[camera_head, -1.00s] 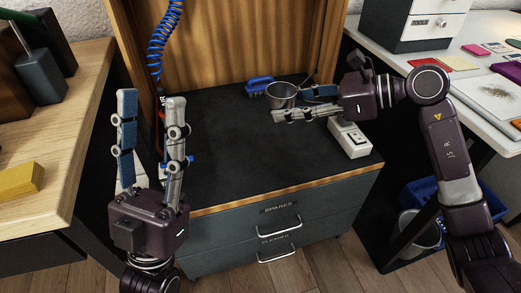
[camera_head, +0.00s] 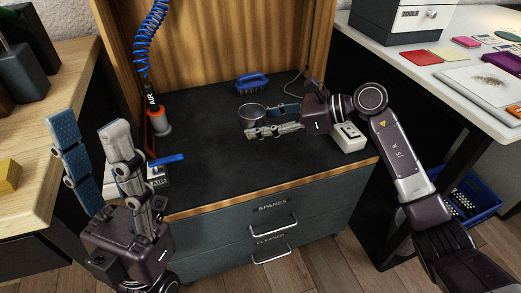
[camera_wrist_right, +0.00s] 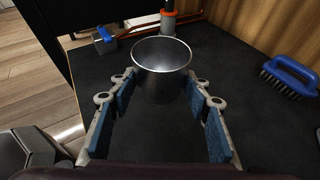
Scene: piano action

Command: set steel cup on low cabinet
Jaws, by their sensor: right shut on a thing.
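The steel cup (camera_head: 252,115) is a shiny round cup with an open top, over the dark top of the low cabinet (camera_head: 215,150). The cabinet has drawers marked SPARES and CLEANER. My right gripper (camera_head: 262,121) reaches in from the right and is shut on the cup, which stands upright between its fingertips. The cup (camera_wrist_right: 162,75) also shows between the blue-padded fingers in the right wrist view. I cannot tell whether its base touches the cabinet top. My left gripper (camera_head: 90,128) is open and empty at the left, in front of the wooden bench.
A blue brush (camera_head: 252,83) lies behind the cup. A white box (camera_head: 348,138) stands near the cabinet's right edge, beneath my right wrist. A blue-handled device (camera_head: 160,172) and an orange-collared air fitting (camera_head: 159,122) occupy the left side. The cabinet's front middle is clear.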

